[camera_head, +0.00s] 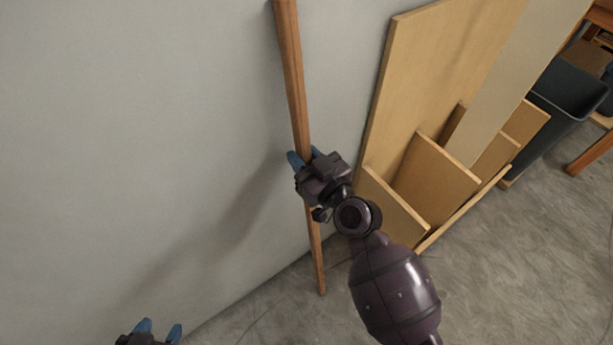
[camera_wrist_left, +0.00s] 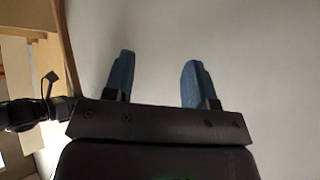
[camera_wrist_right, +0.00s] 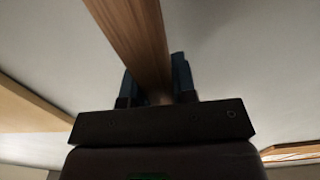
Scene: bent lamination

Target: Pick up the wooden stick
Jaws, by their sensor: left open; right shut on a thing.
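The wooden stick (camera_head: 292,75) is a long, thin brown pole. In the head view it stands nearly upright near the grey wall, its lower end near the floor. My right gripper (camera_head: 303,159) is shut on the stick around its middle. In the right wrist view the stick (camera_wrist_right: 134,38) passes between the blue fingers of my right gripper (camera_wrist_right: 158,82). My left gripper (camera_head: 160,330) is open and empty at the bottom left of the head view, apart from the stick. In the left wrist view my left gripper (camera_wrist_left: 157,80) has its blue fingers spread with only wall beyond.
Several wooden boards (camera_head: 432,65) lean against the wall right of the stick, close to my right arm. A dark bin (camera_head: 570,95) stands beyond them. The grey wall (camera_head: 130,130) on the left is bare. Concrete floor (camera_head: 500,270) is clear at the lower right.

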